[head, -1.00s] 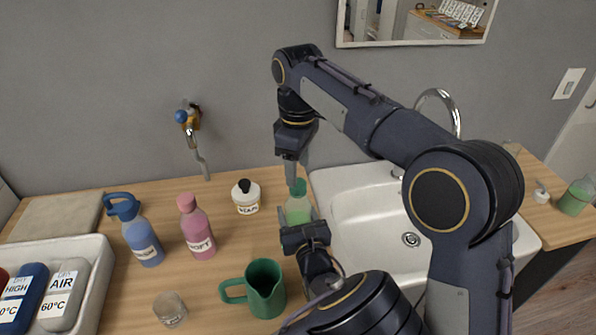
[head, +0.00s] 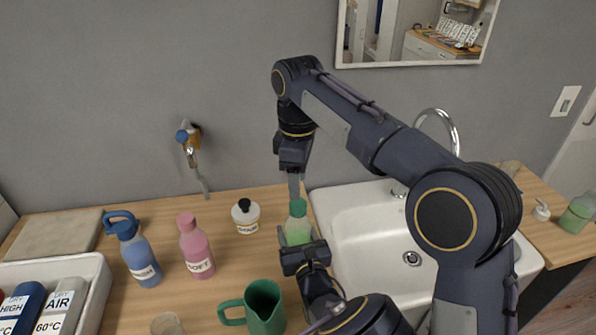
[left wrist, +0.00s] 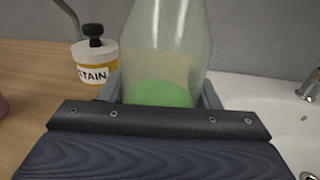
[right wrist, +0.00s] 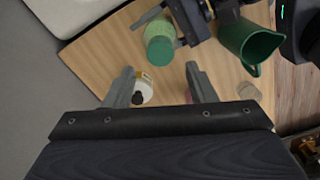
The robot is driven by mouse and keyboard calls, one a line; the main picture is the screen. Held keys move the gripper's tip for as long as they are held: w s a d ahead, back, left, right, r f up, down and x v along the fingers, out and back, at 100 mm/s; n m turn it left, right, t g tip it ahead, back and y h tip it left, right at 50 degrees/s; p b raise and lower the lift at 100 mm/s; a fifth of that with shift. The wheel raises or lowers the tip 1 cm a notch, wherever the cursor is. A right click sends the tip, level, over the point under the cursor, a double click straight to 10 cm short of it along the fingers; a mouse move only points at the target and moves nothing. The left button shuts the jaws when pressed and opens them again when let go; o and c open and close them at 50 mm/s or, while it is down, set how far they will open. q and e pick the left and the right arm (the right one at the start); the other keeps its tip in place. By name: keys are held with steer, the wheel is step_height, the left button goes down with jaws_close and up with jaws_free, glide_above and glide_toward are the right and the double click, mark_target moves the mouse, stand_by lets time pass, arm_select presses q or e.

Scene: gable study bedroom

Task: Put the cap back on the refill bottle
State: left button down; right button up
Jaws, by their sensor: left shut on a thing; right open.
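The refill bottle (head: 297,233) is clear with green liquid low inside. It stands upright in my left gripper (head: 303,246), which is shut around its body; the left wrist view shows the bottle (left wrist: 165,45) between the fingers, its top out of frame. The green cap (head: 298,207) sits at the top of the bottle; whether it is screwed tight I cannot tell. My right gripper (head: 294,188) is just above the cap, pointing down. In the right wrist view its fingers are apart and empty, with the cap (right wrist: 161,51) beyond them.
A STAIN jar (head: 246,216), pink SOFT bottle (head: 196,250), blue bottle (head: 138,256) and green jug (head: 264,305) stand on the wooden counter. The white sink (head: 345,210) is at right, with another green-liquid bottle (head: 577,214) beyond it.

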mark_target(298, 203)
steer(key=shift+f, duration=3.15)
steer(key=c, duration=1)
steer(key=m, duration=0.6)
steer(key=shift+m, duration=0.4)
steer(key=o, duration=1.1)
steer(key=shift+c, duration=0.2)
steer(key=shift+r, duration=2.25)
